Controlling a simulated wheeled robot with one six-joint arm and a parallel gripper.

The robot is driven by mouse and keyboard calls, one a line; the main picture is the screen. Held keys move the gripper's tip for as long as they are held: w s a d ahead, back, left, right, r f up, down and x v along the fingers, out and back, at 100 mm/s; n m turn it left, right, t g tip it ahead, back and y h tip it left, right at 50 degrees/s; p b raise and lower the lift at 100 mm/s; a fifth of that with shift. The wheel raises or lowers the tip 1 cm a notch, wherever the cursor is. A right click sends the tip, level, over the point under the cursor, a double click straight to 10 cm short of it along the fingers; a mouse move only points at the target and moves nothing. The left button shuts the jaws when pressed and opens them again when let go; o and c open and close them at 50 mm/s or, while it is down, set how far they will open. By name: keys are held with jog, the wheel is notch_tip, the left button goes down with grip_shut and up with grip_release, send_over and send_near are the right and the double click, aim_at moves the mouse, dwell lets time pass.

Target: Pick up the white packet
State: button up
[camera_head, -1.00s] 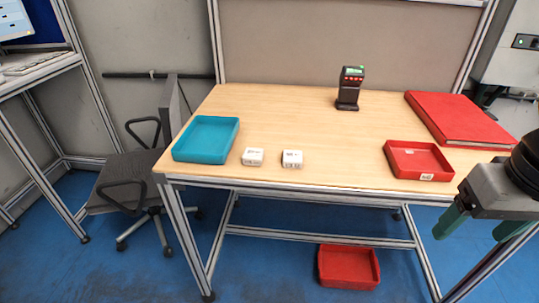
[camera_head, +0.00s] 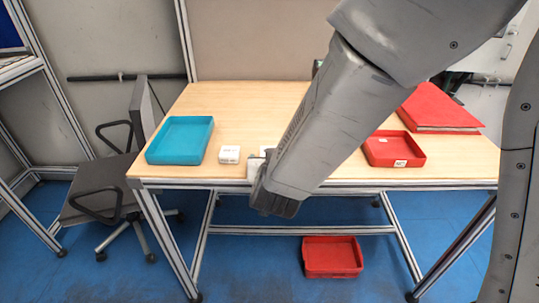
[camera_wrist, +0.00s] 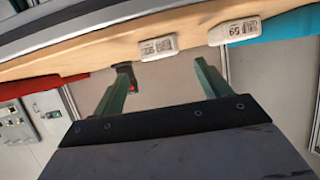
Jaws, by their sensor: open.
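Two small white packets lie side by side near the table's front edge. The left white packet (camera_head: 229,154) is in full view in the head view, beside the teal tray; the other is mostly behind my arm. In the wrist view, which is turned upside down, both show: one packet (camera_wrist: 159,47) is nearly in line with the gap between my fingers, the other packet (camera_wrist: 235,30) lies near the teal tray. My gripper (camera_wrist: 162,80) is open and empty, its green fingers apart from both packets. In the head view my arm hides the fingers.
The scanner (camera_wrist: 130,75) is mostly hidden in the head view. Another red tray (camera_head: 332,257) is below; a chair (camera_head: 100,185) stands left.

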jog(key=x, duration=0.8)
jog(key=shift+a, duration=0.1)
jog(key=shift+s, duration=0.1)
jog(key=c, duration=1.2)
